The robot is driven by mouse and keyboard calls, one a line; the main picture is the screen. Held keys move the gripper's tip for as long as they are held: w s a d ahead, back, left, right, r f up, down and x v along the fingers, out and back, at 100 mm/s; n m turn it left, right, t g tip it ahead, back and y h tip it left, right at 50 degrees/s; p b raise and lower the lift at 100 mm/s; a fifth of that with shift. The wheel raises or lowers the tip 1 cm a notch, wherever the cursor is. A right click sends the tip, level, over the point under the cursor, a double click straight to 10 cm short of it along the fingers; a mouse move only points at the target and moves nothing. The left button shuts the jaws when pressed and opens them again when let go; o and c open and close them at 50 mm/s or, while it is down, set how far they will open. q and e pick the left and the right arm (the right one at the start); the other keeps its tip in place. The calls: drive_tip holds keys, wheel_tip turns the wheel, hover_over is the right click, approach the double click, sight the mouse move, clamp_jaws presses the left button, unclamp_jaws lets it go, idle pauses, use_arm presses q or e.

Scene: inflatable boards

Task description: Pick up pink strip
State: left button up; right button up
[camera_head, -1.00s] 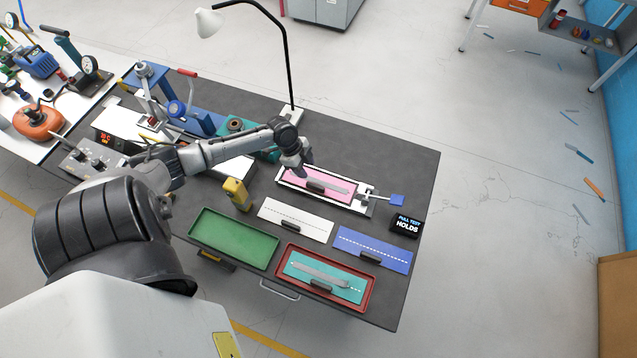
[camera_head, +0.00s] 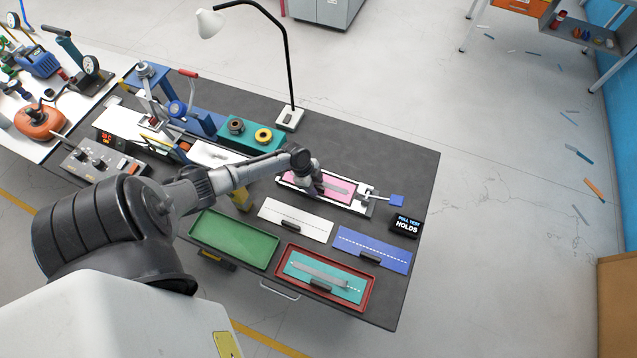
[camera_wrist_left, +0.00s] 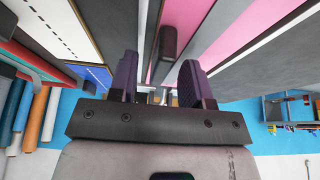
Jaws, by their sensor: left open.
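The pink strip (camera_head: 345,184) lies in a white clamp fixture (camera_head: 355,207) on the dark table, with a grey strip across its top. In the left wrist view the pink strip (camera_wrist_left: 217,42) runs along the top, and a dark handle block (camera_wrist_left: 168,41) on it sits between and beyond my fingers. My left gripper (camera_wrist_left: 160,85) is open, with its two purple-dark fingers either side of the block's line. In the head view my left gripper (camera_head: 316,187) is over the left part of the pink strip and hides the handle. The right gripper is not seen.
A white strip (camera_head: 285,212), a blue strip (camera_head: 388,256) and a green tray (camera_head: 222,247) lie in front. A red tray (camera_head: 282,250) holds a teal strip (camera_head: 302,267). A black sign (camera_head: 407,224) reads "PULL TEST HOLDS". A lamp (camera_head: 291,78) stands behind.

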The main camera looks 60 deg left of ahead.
use_arm(q)
drive_tip(key=shift+c, duration=0.3)
clamp_jaws()
idle(0.4)
